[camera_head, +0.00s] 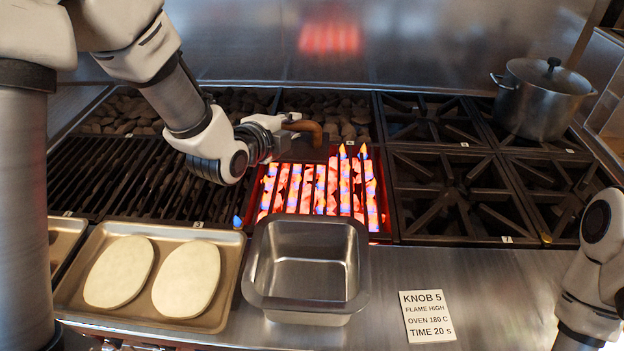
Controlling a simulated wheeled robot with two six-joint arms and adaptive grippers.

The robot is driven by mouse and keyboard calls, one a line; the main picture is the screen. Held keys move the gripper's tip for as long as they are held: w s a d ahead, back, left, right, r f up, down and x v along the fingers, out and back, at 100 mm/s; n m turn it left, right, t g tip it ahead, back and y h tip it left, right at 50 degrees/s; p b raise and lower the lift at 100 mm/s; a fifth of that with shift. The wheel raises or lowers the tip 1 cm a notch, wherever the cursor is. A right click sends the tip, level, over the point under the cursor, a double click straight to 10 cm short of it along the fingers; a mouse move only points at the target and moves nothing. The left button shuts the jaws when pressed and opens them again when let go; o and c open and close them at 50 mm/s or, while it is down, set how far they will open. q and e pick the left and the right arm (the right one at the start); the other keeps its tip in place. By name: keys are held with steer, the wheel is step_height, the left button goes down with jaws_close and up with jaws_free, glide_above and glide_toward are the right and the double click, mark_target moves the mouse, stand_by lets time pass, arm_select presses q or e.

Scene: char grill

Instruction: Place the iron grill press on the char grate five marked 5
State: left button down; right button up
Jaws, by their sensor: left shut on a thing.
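The iron grill press (308,151) is a dark plate with a brown curved handle. My left gripper (284,131) is shut on its handle. The press is at the back edge of the glowing grate (320,190), near the stone-filled section behind; I cannot tell whether it touches anything. The grate has red-hot bars with blue and orange flames. No number 5 label shows on it; its front edge is partly hidden by a metal pan. My right arm shows at the right edge, but its gripper is out of view.
The empty metal pan (306,296) stands in front of the glowing grate. A tray (232,285) with two pale flat breads is at front left. A lidded pot (538,105) stands at back right. A note card (427,316) reads KNOB 5, FLAME HIGH. Right burners in front are bare.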

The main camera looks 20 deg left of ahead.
arm_select(q)
step_height(320, 180, down, 8)
steer(key=shift+s, duration=0.1)
steer(key=shift+f, duration=0.35)
steer(key=shift+f, duration=0.1)
steer(key=c, duration=1)
jaws_free()
steer(key=shift+c, duration=0.2)
